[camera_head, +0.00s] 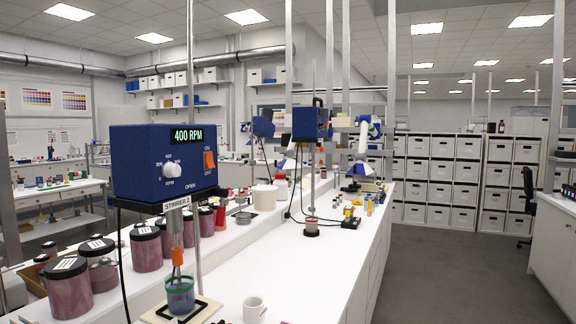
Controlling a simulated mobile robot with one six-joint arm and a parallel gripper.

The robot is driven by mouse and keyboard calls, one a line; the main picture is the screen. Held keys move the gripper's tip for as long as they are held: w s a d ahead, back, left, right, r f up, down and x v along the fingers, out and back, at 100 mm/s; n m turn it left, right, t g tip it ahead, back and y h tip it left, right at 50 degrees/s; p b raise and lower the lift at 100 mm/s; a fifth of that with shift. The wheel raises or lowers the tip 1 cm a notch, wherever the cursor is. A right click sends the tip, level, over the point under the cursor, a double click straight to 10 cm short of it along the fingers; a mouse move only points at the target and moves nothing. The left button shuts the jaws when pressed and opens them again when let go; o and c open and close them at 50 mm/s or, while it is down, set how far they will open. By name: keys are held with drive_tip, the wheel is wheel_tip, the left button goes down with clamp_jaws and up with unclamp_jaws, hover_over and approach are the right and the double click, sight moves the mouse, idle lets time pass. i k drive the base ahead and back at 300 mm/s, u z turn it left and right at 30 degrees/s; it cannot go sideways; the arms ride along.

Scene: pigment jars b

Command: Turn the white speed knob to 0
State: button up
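The white speed knob (171,169) is on the front of a dark blue stirrer box (140,150) in the head view, at left and close by. Small printed numbers ring the knob, with "RPM" below it. They are too small to read surely, and so is the knob's pointer. The green display (188,135) reads 400 RPM. An orange switch (209,160) sits right of the knob, between ON and OFF labels. A tag below the box reads "STIRRER 2". My gripper is not in view, and nothing touches the knob.
A beaker (180,296) stands under the stirrer, beside its metal rod. Several dark-lidded pigment jars (146,249) stand on the white bench behind and left. A white mug (254,309) is at the front. Another blue stirrer (309,123) stands farther back. The aisle floor (440,265) at right is clear.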

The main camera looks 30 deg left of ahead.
sight(170, 170)
drive_tip(key=u, duration=0.35)
drive_tip(key=i, duration=0.75)
drive_tip(key=u, duration=0.55)
drive_tip(key=k, duration=0.9)
drive_tip(key=u, duration=0.15)
drive_tip(key=i, duration=0.9)
drive_tip(key=z, duration=0.05)
